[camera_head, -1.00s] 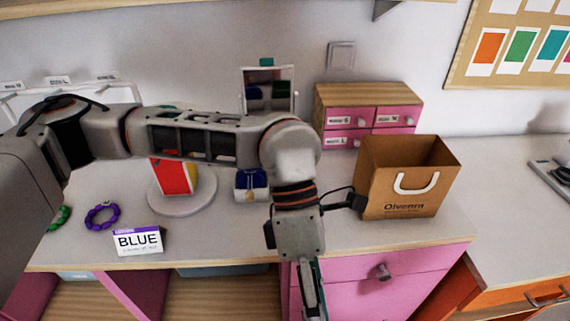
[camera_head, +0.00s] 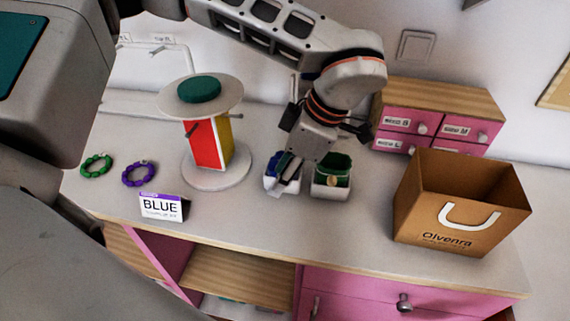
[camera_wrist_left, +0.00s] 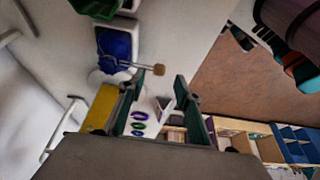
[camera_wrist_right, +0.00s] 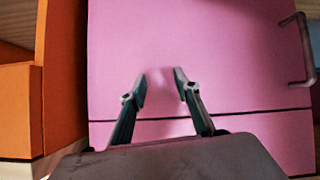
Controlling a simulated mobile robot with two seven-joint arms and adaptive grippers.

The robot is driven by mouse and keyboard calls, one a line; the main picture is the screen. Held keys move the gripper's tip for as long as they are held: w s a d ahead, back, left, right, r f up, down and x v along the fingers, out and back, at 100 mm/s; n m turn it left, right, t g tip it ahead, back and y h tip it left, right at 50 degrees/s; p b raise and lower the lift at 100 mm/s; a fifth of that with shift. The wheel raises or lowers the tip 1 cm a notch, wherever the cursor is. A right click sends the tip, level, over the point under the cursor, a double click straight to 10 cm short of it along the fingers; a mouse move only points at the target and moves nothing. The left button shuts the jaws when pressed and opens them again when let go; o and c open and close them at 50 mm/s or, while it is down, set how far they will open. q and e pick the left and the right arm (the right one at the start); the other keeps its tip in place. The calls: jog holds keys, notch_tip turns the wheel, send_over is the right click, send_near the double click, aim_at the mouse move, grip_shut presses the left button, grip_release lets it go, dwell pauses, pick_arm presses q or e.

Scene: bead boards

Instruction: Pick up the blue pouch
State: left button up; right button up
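The blue pouch (camera_head: 274,163) sits in a small white holder on the counter, partly hidden behind my left gripper (camera_head: 284,177) in the head view. In the left wrist view the blue pouch (camera_wrist_left: 116,45) shows with a tan bead on its cord, just beyond the fingertips. My left gripper (camera_wrist_left: 159,78) is open, its fingers spread and nothing between them. A green pouch (camera_head: 334,166) sits in a like holder to the right. My right gripper (camera_wrist_right: 160,77) is open and empty in front of a pink drawer front (camera_wrist_right: 215,55).
A red and yellow stand (camera_head: 205,145) with a round top is left of the pouches. A paper bag (camera_head: 440,215) and pink drawers (camera_head: 408,122) are right. Counter in front is clear.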

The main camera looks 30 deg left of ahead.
pick_arm(q)
jog(key=x, duration=0.4)
jog(key=shift+w+f, duration=0.15)
jog(key=shift+f, duration=0.05)
grip_shut()
jog(key=shift+r, duration=0.1)
